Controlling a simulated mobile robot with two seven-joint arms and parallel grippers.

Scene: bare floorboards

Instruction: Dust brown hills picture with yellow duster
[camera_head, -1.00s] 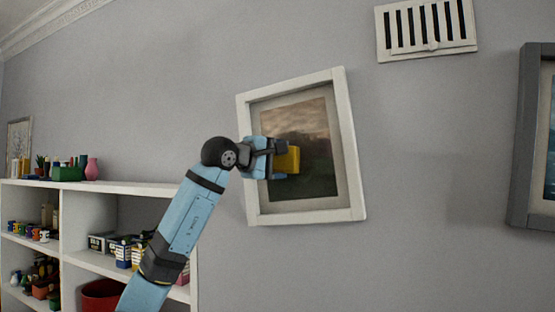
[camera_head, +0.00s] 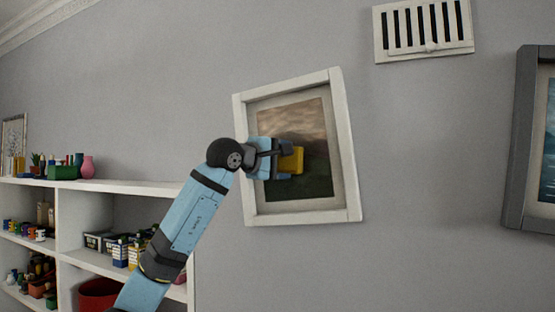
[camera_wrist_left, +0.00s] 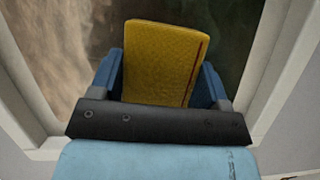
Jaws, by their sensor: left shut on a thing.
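The brown hills picture (camera_head: 300,118) hangs slightly tilted on the wall in a white frame (camera_head: 351,170). It also shows behind the gripper in the left wrist view (camera_wrist_left: 62,50). My left gripper (camera_head: 284,158) is shut on the yellow duster (camera_head: 291,160), which is a yellow block. In the left wrist view the yellow duster (camera_wrist_left: 163,62) sits between the blue fingers, with a dark red line along its right side. The duster is in front of the middle of the picture; I cannot tell whether it touches the surface. My right gripper is not in view.
A white shelf unit (camera_head: 120,187) with small objects, boxes and a red bin (camera_head: 99,293) stands at the left. A wall vent (camera_head: 424,52) is above right. A grey-framed picture (camera_head: 515,150) hangs at the right edge. The wall between the pictures is bare.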

